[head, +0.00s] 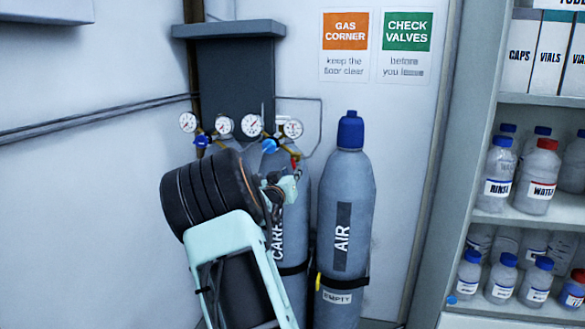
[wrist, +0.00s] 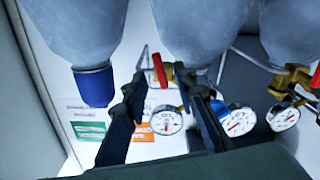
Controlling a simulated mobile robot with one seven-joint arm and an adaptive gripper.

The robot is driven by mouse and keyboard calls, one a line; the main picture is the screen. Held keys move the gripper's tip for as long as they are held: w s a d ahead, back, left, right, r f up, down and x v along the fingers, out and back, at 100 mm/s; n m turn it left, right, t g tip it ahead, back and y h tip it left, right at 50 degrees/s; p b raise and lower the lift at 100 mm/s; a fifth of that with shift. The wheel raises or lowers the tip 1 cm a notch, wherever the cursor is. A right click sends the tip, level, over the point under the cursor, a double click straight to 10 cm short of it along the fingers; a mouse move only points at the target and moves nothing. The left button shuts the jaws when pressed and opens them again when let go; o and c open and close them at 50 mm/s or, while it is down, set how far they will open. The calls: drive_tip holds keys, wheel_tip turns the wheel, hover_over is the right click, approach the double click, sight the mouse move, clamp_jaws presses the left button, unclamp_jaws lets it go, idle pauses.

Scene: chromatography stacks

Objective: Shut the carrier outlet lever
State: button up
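The carrier cylinder (head: 291,218) is the grey one marked "CARR", partly hidden behind my arm. Its regulator with two gauges (head: 252,125) sits at its top. A small red lever (head: 295,161) hangs below the right gauge. In the wrist view the red lever (wrist: 160,70) lies between the tips of my gripper (wrist: 161,82), slightly beyond them. The two dark fingers are apart, with nothing seen clamped; contact with the lever cannot be told. In the head view my gripper (head: 284,186) is just below the lever, against the cylinder's front.
The air cylinder (head: 345,205) with a blue cap stands close on the right, tagged "EMPTY". Another regulator with gauges (head: 224,124) and a blue handle (head: 201,141) is on the left. A shelf of bottles (head: 545,212) stands far right. A dark wall box (head: 235,70) is behind.

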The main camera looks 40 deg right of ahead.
sight(294, 166)
drive_tip(key=shift+x, duration=1.35)
clamp_jaws()
